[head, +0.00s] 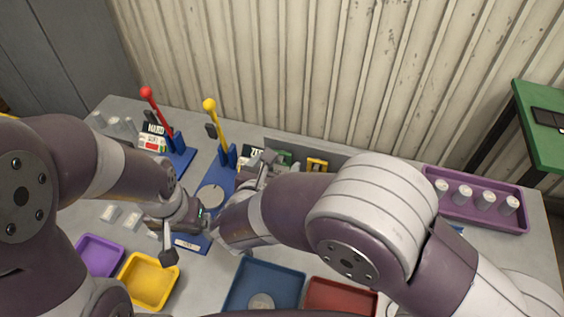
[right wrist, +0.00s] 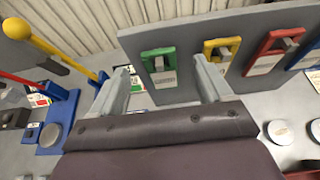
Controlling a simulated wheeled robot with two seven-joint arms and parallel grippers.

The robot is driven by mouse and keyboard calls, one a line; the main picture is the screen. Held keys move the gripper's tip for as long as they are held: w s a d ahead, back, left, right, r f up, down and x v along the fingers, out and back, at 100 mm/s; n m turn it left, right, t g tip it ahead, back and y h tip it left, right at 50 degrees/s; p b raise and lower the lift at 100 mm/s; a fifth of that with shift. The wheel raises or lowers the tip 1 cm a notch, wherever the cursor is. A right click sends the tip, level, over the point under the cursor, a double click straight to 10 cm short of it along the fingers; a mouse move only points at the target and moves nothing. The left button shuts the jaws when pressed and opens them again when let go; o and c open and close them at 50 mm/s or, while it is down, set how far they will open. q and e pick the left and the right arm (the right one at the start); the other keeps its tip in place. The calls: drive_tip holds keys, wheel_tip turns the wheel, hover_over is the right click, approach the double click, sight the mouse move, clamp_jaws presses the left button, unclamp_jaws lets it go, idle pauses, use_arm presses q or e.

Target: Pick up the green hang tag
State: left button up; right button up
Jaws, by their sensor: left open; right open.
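The green hang tag (right wrist: 158,62) hangs at the left end of a grey upright panel (right wrist: 185,95) in the right wrist view, with a pale label on its front. In the head view it shows as a small green patch (head: 284,157), partly hidden by my right arm. My right gripper (right wrist: 165,80) is open, its two grey fingers pointing toward the panel, with the green tag between them in the picture. No contact is visible. It also shows in the head view (head: 263,167). My left gripper (head: 166,240) is open and low over the table's left side, away from the tag.
Yellow (right wrist: 222,52), red (right wrist: 282,50) and blue tags hang right of the green one. Red (head: 158,112) and yellow (head: 218,130) levers stand to the left. Purple, yellow (head: 148,300), blue (head: 232,300) and red trays line the front. A purple rack (head: 480,217) holds several cylinders.

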sight(279, 161)
drive_tip(key=x, duration=0.3)
drive_tip(key=shift+r+p, duration=0.1)
drive_tip(key=shift+p, duration=0.25)
drive_tip(key=shift+w+f, duration=0.25)
drive_tip(key=shift+w, duration=0.1)
drive_tip(key=shift+s, duration=0.1)
drive_tip(key=c, duration=1.4)
use_arm(q)
drive_tip(key=shift+r, duration=0.65)
use_arm(e)
drive_tip(key=shift+r+b, duration=0.55)
drive_tip(key=shift+b, duration=0.05)
drive_tip(key=s, duration=0.1)
drive_tip(key=s+a+b, duration=0.1)
drive_tip(key=s, duration=0.2)
drive_tip(key=shift+a+r, duration=0.2)
drive_tip(key=shift+r, duration=0.1)
use_arm(q)
wheel_tip(279, 161, down, 3)
drive_tip(key=shift+f+b, duration=0.2)
drive_tip(key=shift+b, duration=0.5)
use_arm(e)
wheel_tip(279, 161, up, 13)
drive_tip(key=shift+w+d+r, duration=0.1)
drive_tip(key=shift+w+r, duration=0.05)
drive_tip(key=shift+r, duration=0.1)
